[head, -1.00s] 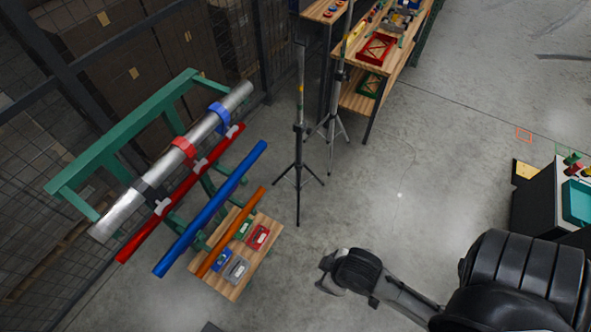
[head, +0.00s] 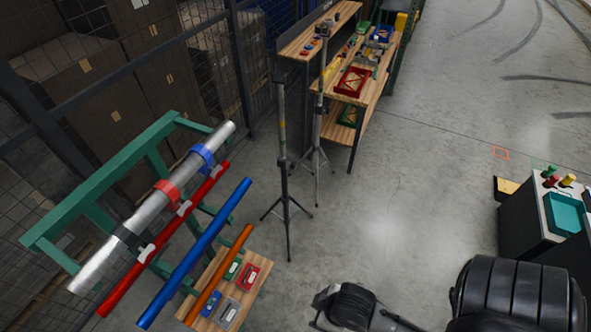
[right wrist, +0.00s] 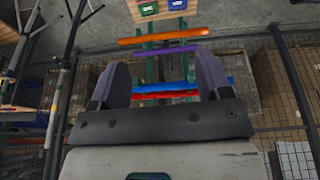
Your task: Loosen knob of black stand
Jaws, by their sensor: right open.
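In the head view a black tripod stand (head: 284,190) stands upright on the concrete floor, with a dark collar partway up its pole; its knob is too small to make out. A second, greyer stand (head: 317,120) stands just behind it to the right. In the right wrist view, stand poles (right wrist: 56,110) run along the left edge; I cannot tell which stand is which there. My right gripper (right wrist: 160,78) is open, its two purple fingers apart with nothing between them, well to the side of the poles. My left gripper is not in view.
A green rack (head: 100,185) with silver, red and blue tubes stands left of the stands, above a small wooden table (head: 255,290) with coloured boxes. Wooden shelves (head: 335,75) stand behind. A dark cabinet (head: 535,225) is at right. The floor between is clear.

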